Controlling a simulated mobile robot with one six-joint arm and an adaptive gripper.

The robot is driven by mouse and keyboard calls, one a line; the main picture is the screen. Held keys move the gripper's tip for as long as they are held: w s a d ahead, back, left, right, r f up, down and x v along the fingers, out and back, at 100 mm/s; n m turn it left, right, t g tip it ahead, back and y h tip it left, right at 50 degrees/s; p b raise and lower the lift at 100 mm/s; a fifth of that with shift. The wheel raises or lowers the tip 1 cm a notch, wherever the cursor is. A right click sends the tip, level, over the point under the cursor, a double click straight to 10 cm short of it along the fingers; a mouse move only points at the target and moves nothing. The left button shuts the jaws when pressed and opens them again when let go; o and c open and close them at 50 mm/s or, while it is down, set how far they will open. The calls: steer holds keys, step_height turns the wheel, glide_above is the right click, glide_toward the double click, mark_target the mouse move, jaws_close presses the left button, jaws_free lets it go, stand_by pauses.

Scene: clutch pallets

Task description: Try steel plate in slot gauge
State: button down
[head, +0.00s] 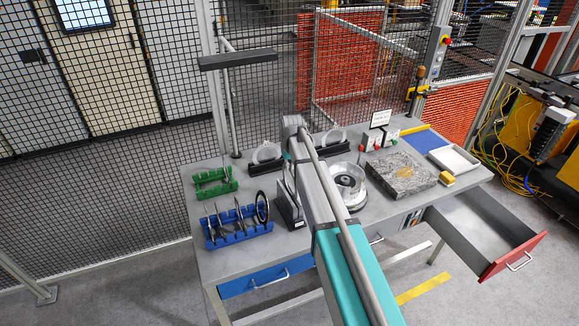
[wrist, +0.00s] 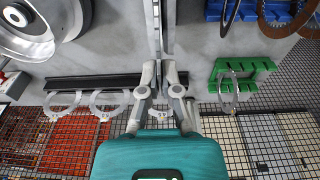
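My gripper (wrist: 161,72) has its two fingers close together on a thin steel plate (wrist: 160,40), seen almost edge-on in the wrist view. The slot gauge appears to be the dark upright block (head: 287,207) left of my arm in the head view. The plate is over or at it; I cannot tell whether it is inside the slot. In the head view my arm hides the fingers. Pale ring plates stand in a black rack (wrist: 90,83) at the back of the table, also in the head view (head: 268,153).
A blue rack (head: 238,236) with several discs and a green rack (head: 213,180) stand at the left. Right of my arm are a round metal housing (head: 347,187), a stone slab (head: 402,174), a yellow block (head: 447,178) and a tray (head: 454,159). A red-fronted drawer (head: 511,257) is open.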

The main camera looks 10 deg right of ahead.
steer(key=c, duration=0.7)
jaws_free()
steer(key=shift+r, duration=0.15)
step_height(320, 180, up, 8)
steer(key=p, duration=0.8)
steer(key=shift+s+f, duration=0.1)
steer(key=shift+f, duration=0.1)
steer(key=s+d+f+m+b, duration=0.1)
steer(key=s+d+f+b, duration=0.1)
steer(key=s+f+b, duration=0.5)
steer(key=s+d+f+m+g+b, duration=0.1)
steer(key=s+f+b, duration=0.5)
steer(key=s, duration=0.7)
steer(key=s+d+f+m+b, duration=0.1)
steer(key=s+d+f+b, duration=0.3)
steer(key=s+f+b, duration=0.3)
steer(key=shift+s+f+b, duration=0.15)
steer(key=shift+s+b, duration=0.05)
steer(key=shift+s, duration=0.7)
steer(key=shift+s+f+b, duration=0.15)
steer(key=shift+s, duration=0.7)
